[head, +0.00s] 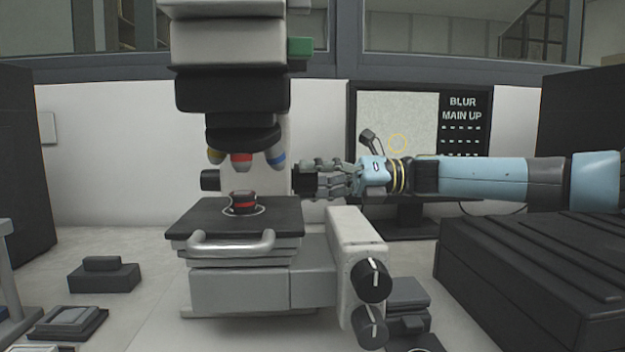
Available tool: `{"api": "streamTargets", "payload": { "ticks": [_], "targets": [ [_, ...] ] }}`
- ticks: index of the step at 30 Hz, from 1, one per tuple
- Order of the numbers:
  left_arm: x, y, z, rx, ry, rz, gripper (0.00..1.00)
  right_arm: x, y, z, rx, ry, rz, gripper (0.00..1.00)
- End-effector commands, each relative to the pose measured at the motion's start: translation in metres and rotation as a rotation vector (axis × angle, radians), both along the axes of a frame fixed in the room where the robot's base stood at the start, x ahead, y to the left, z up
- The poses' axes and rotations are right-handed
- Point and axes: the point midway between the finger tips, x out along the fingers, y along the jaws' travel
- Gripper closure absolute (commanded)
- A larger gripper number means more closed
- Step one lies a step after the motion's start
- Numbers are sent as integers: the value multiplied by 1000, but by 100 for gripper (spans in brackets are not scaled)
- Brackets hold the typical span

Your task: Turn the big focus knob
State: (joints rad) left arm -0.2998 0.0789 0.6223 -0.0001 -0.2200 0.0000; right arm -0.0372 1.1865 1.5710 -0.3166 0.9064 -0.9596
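A microscope stands in the middle of the head view. A black focus knob (304,182) sticks out on the right of its column, behind the stage. A matching black knob (209,180) shows on the column's left side. My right gripper (308,177) comes in from the right, with its fingertips at the right knob and partly overlapping it. I cannot tell whether the fingers press on it. My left gripper is out of view.
The stage (205,215) carries a small black and red sample (243,203) below the lenses. Two marked knobs (371,280) sit at the front right. A monitor (465,120) behind my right arm reads "BLUR MAIN UP". A black ridged case (540,270) stands at the right.

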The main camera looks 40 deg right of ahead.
Motion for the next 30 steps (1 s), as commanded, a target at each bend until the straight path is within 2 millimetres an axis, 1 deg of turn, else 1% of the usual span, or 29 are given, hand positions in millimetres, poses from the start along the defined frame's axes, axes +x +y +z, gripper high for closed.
{"api": "streamTargets", "payload": {
  "ticks": [1,9,14,20,30],
  "targets": [
    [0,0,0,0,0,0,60,0,0,0,0,0,0,50],
    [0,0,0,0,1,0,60,0,0,0,0,0,0,85],
    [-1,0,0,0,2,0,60,0,0,0,6,7,0,85],
    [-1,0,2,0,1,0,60,0,0,0,50,58,0,85],
    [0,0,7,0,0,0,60,0,0,0,196,233,1,85]
  ]
}}
